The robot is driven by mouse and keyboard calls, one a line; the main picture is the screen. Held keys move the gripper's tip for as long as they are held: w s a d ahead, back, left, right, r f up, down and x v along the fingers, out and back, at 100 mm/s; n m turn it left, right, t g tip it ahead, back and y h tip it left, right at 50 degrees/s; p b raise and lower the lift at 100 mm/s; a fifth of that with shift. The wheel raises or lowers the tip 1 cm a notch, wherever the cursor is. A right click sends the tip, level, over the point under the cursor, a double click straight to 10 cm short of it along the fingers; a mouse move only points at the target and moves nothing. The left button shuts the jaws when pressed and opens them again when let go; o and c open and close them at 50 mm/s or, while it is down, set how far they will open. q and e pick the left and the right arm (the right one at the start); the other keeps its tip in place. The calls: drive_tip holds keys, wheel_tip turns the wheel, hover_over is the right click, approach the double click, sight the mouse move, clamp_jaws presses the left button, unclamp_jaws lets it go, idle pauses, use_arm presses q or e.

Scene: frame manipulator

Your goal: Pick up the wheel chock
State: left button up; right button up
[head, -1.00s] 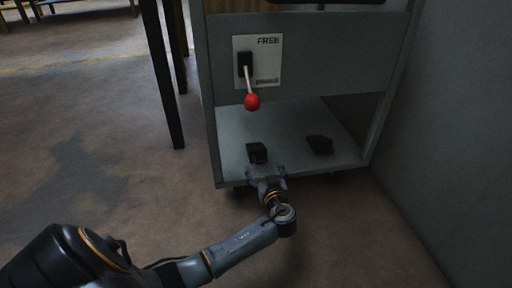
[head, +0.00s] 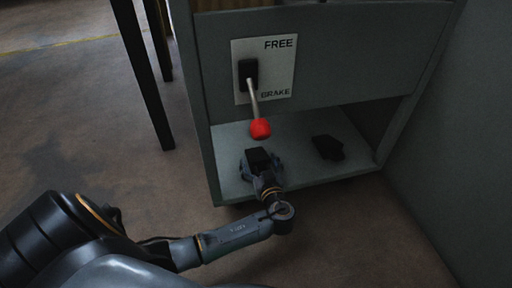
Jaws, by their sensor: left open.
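Two dark wedge-shaped chocks are on the cart's grey lower shelf (head: 300,176). The left chock (head: 258,157) is between the fingers of my left gripper (head: 261,163), which is open around it. Whether the fingers touch it cannot be told. The right chock (head: 328,147) lies apart on the shelf, to the right of the gripper. My right gripper is not in view.
Above the shelf, a lever with a red knob (head: 260,128) hangs from a plate (head: 264,70) marked FREE and BRAKE, close over the gripper. A dark table leg (head: 146,85) stands left. A grey wall (head: 450,150) bounds the right.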

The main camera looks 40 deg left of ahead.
use_arm(q)
drive_tip(key=shift+w+a, duration=0.1)
drive_tip(key=shift+a, duration=0.05)
drive_tip(key=c, duration=1.5)
drive_tip(key=shift+r, duration=0.1)
